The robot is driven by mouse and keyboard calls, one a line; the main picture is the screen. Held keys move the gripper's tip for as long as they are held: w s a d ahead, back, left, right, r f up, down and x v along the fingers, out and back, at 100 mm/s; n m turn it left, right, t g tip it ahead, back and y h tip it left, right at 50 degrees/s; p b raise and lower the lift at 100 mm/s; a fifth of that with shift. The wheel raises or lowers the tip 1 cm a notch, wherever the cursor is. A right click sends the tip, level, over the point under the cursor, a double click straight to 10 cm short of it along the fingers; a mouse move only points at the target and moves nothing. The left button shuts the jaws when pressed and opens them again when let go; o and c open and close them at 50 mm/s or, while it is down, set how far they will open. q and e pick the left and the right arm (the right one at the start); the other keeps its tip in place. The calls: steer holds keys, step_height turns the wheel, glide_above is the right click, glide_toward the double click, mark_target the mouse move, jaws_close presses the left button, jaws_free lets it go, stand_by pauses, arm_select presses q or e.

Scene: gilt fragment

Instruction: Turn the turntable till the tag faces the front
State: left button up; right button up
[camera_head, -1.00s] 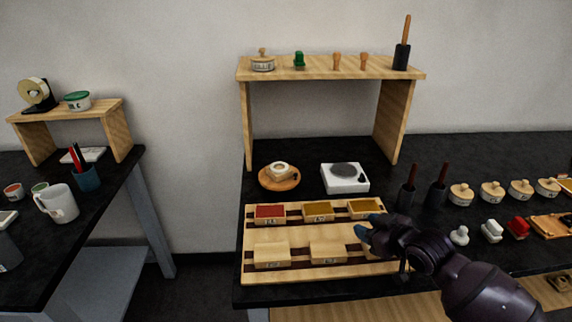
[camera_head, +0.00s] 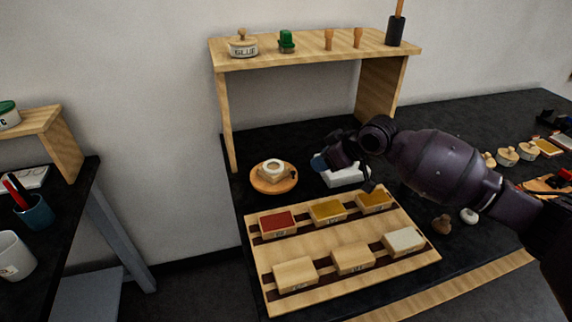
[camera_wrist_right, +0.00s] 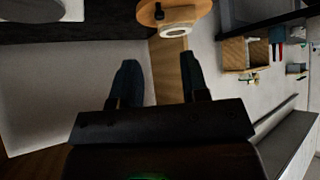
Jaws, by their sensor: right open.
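The turntable (camera_head: 262,187) is a round wooden disc on the black bench, left of the white scale. A pale block with a white ring-shaped piece (camera_head: 273,168) sits on it. A small dark peg (camera_head: 293,174) shows at its right edge; I cannot make out a tag. My right gripper (camera_head: 320,163) is to the right of the turntable, apart from it and in front of the scale. In the wrist view the right gripper (camera_wrist_right: 159,76) is open and empty, and the turntable (camera_wrist_right: 146,15) with its dark peg (camera_wrist_right: 158,12) is beyond the fingertips. My left gripper is not in view.
The white scale (camera_head: 347,178) is partly hidden behind my right gripper. A wooden tray (camera_head: 325,237) with several coloured blocks lies in front. A wooden shelf (camera_head: 310,52) stands behind the turntable. Several lidded pots (camera_head: 507,156) are at the right.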

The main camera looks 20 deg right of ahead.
mark_target(294, 172)
steer(key=b+x, duration=0.1)
steer(key=x, duration=0.8)
steer(key=shift+w+a+f, duration=0.15)
steer(key=shift+f, duration=0.05)
steer(key=shift+w+a+f, duration=0.25)
steer(key=shift+w+f, duration=0.1)
steer(key=shift+f, duration=0.05)
steer(key=shift+c, duration=0.3)
jaws_close()
